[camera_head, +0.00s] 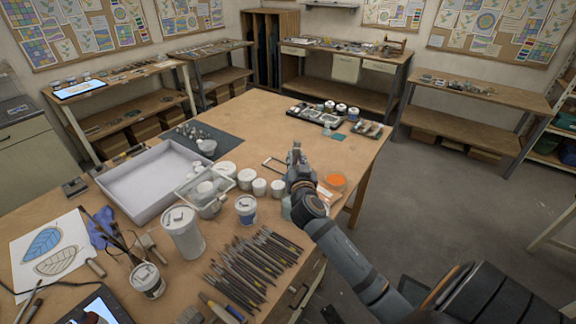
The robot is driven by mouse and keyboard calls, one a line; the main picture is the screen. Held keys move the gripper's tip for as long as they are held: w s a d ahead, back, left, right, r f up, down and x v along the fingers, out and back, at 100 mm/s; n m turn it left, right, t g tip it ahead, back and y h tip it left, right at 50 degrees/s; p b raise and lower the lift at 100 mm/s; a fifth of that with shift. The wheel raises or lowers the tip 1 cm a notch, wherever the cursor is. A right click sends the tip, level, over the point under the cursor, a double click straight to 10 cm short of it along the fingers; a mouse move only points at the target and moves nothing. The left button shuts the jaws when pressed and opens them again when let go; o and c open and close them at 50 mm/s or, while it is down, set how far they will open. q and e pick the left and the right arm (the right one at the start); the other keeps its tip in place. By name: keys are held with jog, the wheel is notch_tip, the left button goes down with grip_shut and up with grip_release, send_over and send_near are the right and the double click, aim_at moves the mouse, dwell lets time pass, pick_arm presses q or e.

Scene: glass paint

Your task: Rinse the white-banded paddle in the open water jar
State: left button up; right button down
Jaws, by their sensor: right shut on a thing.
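My right gripper (296,157) is over the table's right part, its arm coming in from the lower right. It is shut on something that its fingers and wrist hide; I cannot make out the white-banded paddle. A pale jar (286,208) shows partly from behind my right wrist; I cannot tell whether it is the open water jar. A jar with a blue label (246,210) and a tall white tub (184,233) stand to the left of the wrist. My left gripper is not in view.
Several brushes and tools (253,265) lie at the table's front. A white tray (118,189), a brush jar (147,281) and a leaf drawing (48,255) are at left.

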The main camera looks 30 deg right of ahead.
jog(key=shift+s+a, duration=0.1)
jog(key=shift+s, duration=0.35)
jog(key=shift+f+b, duration=0.35)
jog(key=shift+b, duration=0.1)
notch_tip(320, 180, down, 9)
jog(key=b, duration=0.7)
jog(key=shift+w+a+b, duration=0.25)
jog(key=shift+a+b, duration=0.05)
jog(key=shift+b, duration=0.1)
jog(key=shift+s+r, duration=0.1)
jog(key=shift+r, duration=0.1)
